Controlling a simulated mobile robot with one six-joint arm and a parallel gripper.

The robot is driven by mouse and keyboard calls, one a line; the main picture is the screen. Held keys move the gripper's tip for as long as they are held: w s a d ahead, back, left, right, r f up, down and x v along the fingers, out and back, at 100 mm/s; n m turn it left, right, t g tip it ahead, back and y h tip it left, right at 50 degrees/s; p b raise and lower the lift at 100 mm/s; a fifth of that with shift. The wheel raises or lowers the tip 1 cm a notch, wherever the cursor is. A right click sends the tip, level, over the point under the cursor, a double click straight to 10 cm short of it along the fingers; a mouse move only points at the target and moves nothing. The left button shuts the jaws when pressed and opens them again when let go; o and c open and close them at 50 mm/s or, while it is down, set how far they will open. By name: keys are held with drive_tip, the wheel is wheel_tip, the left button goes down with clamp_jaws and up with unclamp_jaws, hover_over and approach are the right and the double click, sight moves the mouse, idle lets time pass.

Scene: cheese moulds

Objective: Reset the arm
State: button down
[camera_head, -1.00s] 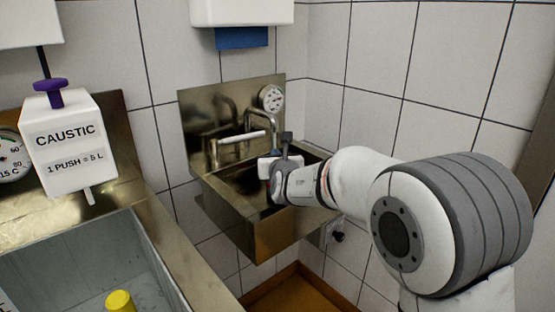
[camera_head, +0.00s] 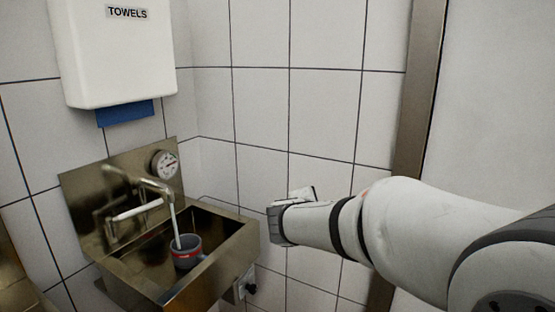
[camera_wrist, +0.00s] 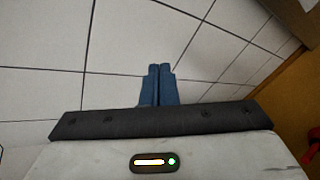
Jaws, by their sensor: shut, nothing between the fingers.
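My gripper (camera_wrist: 158,84) is shut and empty in the wrist view, its two blue-grey fingers side by side in front of white tiles. In the head view my arm reaches in from the right, and its end stands right of the sink, apart from it. The fingertips are hard to make out there. A dark grey mug with a red band (camera_head: 184,252) stands in the steel sink (camera_head: 236,243). A stream of water runs from the tap (camera_head: 152,186) down to the mug.
A round dial gauge (camera_head: 164,164) sits on the sink's steel backsplash. A white towel dispenser (camera_head: 115,55) with a blue towel hangs above. A wall outlet with a dark plug (camera_head: 246,287) is below the sink. A metal door frame (camera_head: 417,90) stands at the right.

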drive_tip(key=s+d+m+g+p, duration=0.55)
drive_tip(key=s+d+m, duration=0.45)
drive_tip(key=s, duration=0.5)
drive_tip(key=s+a+f+m+g+y+p, duration=0.1)
drive_tip(key=s+a+m+g+y, duration=0.1)
drive_tip(key=s+m, duration=0.2)
drive_tip(key=s+a+m+g+y+p, duration=0.2)
drive_tip(key=s+m+y, duration=0.1)
drive_tip(key=s, duration=0.5)
drive_tip(key=shift+f+m, duration=0.35)
drive_tip(key=shift+m, duration=0.55)
